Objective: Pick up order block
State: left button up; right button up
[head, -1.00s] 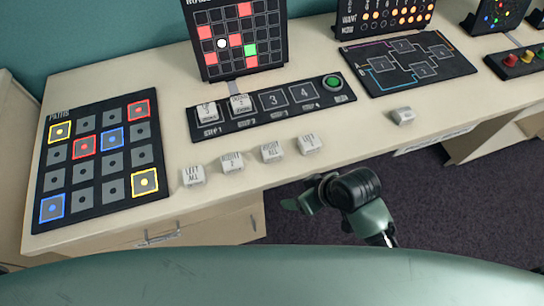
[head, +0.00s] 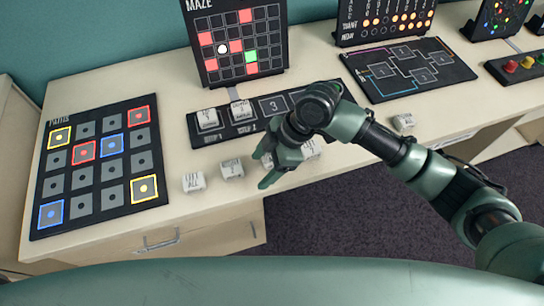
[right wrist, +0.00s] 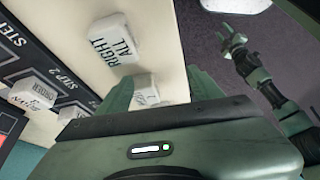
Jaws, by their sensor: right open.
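The order blocks are small white lettered blocks. LEFT ALL (head: 193,182) and a RIGHT block (head: 232,168) stand on the front of the table. RIGHT ALL (right wrist: 112,45) shows clearly in the right wrist view, beyond the fingertips. Another block (right wrist: 146,92) appears between the right fingers (right wrist: 158,88) there, its lettering unclear; whether they touch is unclear. My left gripper (right wrist: 232,40) is small in the right wrist view, away from the blocks over the floor.
The step board (head: 205,137) holds blocks in slots 1 and 2; slot 3 shows empty. My right arm hides its right part. The paths board (head: 75,214) lies left, the maze screen (head: 204,75) stands behind. A lone block (head: 404,122) lies at right.

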aim_at(266, 160)
jog(key=w+d+r+n+h, duration=0.1)
jog(key=w+d+r, duration=0.3)
jog(key=w+d, duration=0.25)
jog(key=p+x, duration=0.1)
jog(key=x, duration=0.3)
jog(key=p+x, duration=0.1)
jog(key=x, duration=0.2)
jog(key=shift+s+a+f, duration=0.15)
jog(key=shift+a+f, duration=0.1)
jog(key=shift+a, duration=0.15)
jog(key=shift+a+f, duration=0.1)
jog(key=shift+f, duration=0.25)
grip_shut()
jog(key=shift+r, duration=0.1)
